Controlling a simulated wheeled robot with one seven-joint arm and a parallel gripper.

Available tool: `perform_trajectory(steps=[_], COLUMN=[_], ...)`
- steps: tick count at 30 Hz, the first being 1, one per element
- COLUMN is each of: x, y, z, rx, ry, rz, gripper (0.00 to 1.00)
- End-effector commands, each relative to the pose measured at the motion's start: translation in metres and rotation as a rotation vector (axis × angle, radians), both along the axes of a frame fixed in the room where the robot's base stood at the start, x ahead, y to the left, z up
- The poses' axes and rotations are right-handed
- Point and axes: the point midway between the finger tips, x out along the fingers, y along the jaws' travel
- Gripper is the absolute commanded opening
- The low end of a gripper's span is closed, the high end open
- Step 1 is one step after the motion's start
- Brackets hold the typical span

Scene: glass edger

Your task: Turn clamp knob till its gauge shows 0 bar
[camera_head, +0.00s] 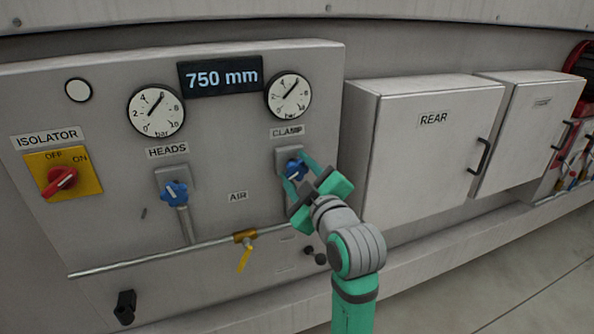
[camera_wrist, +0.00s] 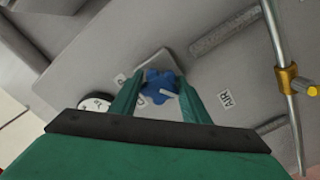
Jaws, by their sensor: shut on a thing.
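The blue clamp knob (camera_head: 295,169) sits on the panel below the CLAMP label (camera_head: 287,131). My gripper (camera_head: 298,173) is at the knob, with its green fingers on either side of it and shut on it. In the wrist view the blue knob (camera_wrist: 159,85) shows between the two fingers, with a pale mark on it. The clamp gauge (camera_head: 288,96) is above the label; its needle points up and to the right, a little past the top, at about 6 bar. In the wrist view the gauge is partly hidden by my gripper.
To the left are the blue heads knob (camera_head: 174,191), its gauge (camera_head: 156,111) and the red isolator switch (camera_head: 61,180). A pipe with a yellow-handled valve (camera_head: 245,246) runs below. A REAR cabinet (camera_head: 425,150) stands out close to the right of my arm.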

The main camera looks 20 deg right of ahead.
Motion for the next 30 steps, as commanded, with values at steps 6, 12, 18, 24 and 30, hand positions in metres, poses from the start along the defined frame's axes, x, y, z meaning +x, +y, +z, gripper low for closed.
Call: perform_trajectory(steps=[6,12,18,24,30], x=[0.000,0.000,0.000,-0.011,-0.046], y=[0.001,0.001,0.001,-0.001,-0.002], z=[-0.001,-0.001,0.000,0.000,0.000], rx=[-0.002,-0.001,0.000,0.000,0.000], ry=[0.003,0.002,0.001,-0.001,-0.001], rz=[0.003,0.002,0.001,0.000,-0.001], gripper=[0.20,0.61,0.61,0.61,0.61])
